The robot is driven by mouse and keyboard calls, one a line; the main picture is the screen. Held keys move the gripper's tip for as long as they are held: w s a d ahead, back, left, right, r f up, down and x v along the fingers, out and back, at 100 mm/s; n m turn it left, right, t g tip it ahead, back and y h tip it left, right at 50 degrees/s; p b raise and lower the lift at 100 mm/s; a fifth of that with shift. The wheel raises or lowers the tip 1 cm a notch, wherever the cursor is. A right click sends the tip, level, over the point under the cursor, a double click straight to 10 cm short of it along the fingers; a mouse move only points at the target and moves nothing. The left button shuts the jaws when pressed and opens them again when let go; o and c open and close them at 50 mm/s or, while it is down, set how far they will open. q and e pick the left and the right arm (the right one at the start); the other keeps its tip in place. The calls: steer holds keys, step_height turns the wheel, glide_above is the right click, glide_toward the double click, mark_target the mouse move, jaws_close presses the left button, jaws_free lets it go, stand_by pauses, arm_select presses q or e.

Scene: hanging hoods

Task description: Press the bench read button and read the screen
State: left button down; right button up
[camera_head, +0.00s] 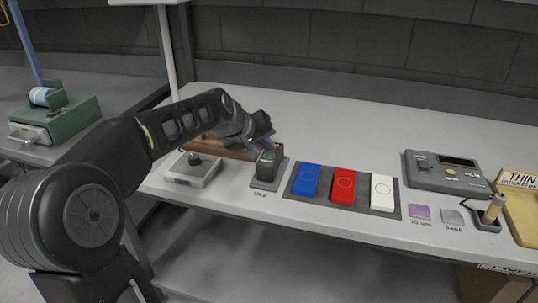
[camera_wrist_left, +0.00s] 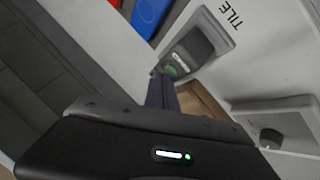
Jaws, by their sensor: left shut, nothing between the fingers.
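A small dark block (camera_head: 268,165) stands on a grey pad marked TILE on the bench. In the left wrist view, the block (camera_wrist_left: 192,45) has a dark face and a round green button (camera_wrist_left: 175,69). I cannot read anything on the screen. My left gripper (camera_head: 268,143) is shut and empty, its tips close by the dark block. They also show in the left wrist view (camera_wrist_left: 161,86), beside the green button; contact cannot be told.
A dark tray (camera_head: 325,205) holds blue, red and white pads right of the block. A grey box with a knob (camera_head: 192,170) stands left of it.

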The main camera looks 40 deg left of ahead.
mark_target(267, 155)
arm_select(q)
steer(key=shift+f+b, duration=0.4)
steer(key=shift+f, duration=0.05)
stand_by(0.5)
steer(key=shift+r, duration=0.1)
steer(key=shift+r+p, duration=0.75)
steer(key=shift+r+p, duration=1.95)
steer(key=shift+r, duration=0.55)
steer(key=shift+r, duration=0.1)
